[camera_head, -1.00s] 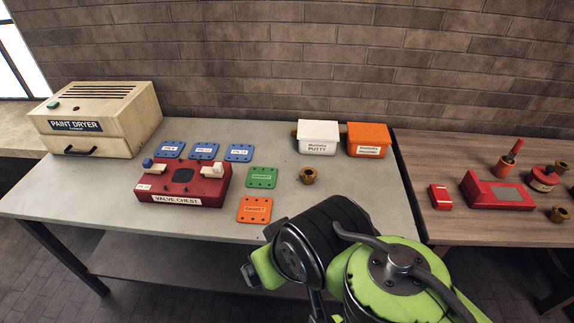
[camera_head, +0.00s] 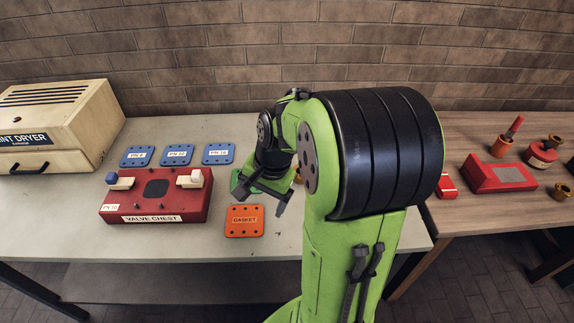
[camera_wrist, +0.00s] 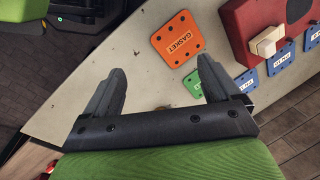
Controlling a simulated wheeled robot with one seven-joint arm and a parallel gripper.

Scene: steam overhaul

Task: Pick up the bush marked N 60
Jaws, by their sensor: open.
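A brass-coloured bush on the grey bench is almost wholly hidden by my arm in the head view; only a sliver (camera_head: 297,177) shows. Two more brass bushes, one at the back (camera_head: 556,140) and one at the front (camera_head: 561,191), are on the wooden table at the right. No N 60 mark is readable on any of them. My gripper (camera_head: 262,196) is open and empty above the grey bench, near the green gasket plate and left of the hidden bush.
The red valve chest (camera_head: 155,203) and orange gasket plate (camera_head: 244,221) lie left of and below my gripper. Blue plates (camera_head: 178,155) lie behind the chest. A paint dryer (camera_head: 62,120) stands at far left. A red pad (camera_head: 497,173) and red tin (camera_head: 541,155) are on the wooden table.

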